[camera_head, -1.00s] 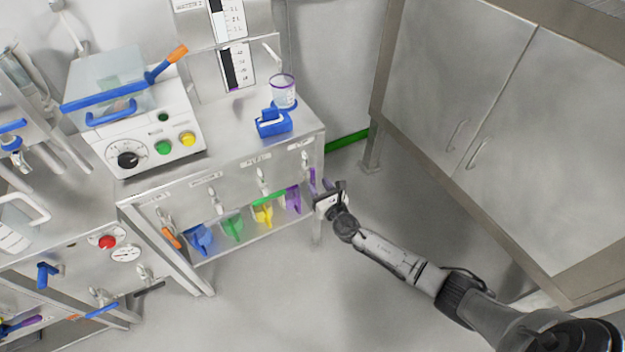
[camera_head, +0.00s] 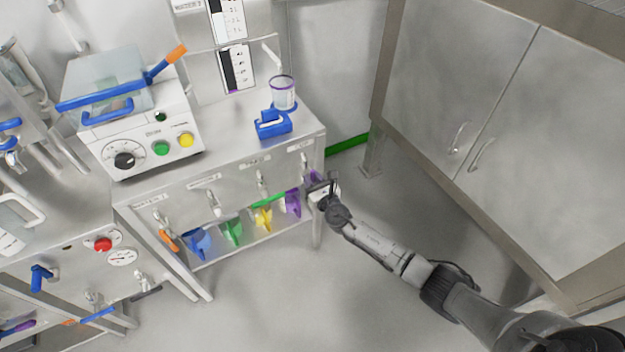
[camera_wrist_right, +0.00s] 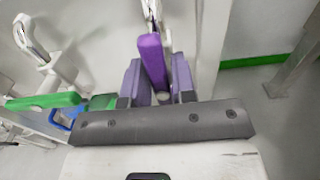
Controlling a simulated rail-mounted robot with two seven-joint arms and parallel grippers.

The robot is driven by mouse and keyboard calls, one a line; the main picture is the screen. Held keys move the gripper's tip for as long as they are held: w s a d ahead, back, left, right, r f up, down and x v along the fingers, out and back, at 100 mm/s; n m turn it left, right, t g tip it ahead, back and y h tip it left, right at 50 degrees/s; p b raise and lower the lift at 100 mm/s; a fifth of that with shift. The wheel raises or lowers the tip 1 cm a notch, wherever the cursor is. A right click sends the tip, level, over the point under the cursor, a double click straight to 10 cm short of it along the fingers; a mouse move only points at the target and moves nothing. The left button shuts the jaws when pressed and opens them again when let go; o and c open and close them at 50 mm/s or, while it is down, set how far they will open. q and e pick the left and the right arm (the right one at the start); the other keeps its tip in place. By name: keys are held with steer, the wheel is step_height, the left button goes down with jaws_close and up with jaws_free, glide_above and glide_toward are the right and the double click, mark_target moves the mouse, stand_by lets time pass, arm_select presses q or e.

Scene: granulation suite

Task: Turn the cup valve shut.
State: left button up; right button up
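The rightmost tap (camera_head: 304,160) on the bench front has a purple lever (camera_wrist_right: 152,62) hanging down; its label is too small to read, so I cannot confirm it is the cup valve. My right gripper (camera_head: 318,188) is at this lever. In the wrist view its two fingers (camera_wrist_right: 157,82) stand apart on either side of the lever, with a narrow gap visible on the right side; contact on the left is unclear. A clear cup (camera_head: 284,92) with a purple rim stands on the bench top under a spout. My left gripper is out of view.
Other taps line the bench front (camera_head: 225,183), with orange, blue, green, yellow and purple pieces below. A green bar (camera_wrist_right: 42,101) is left of the fingers. A blue clamp-like object (camera_head: 272,123) lies near the cup. Open floor lies right, before the cabinet (camera_head: 500,120).

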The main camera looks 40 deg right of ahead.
jaws_close()
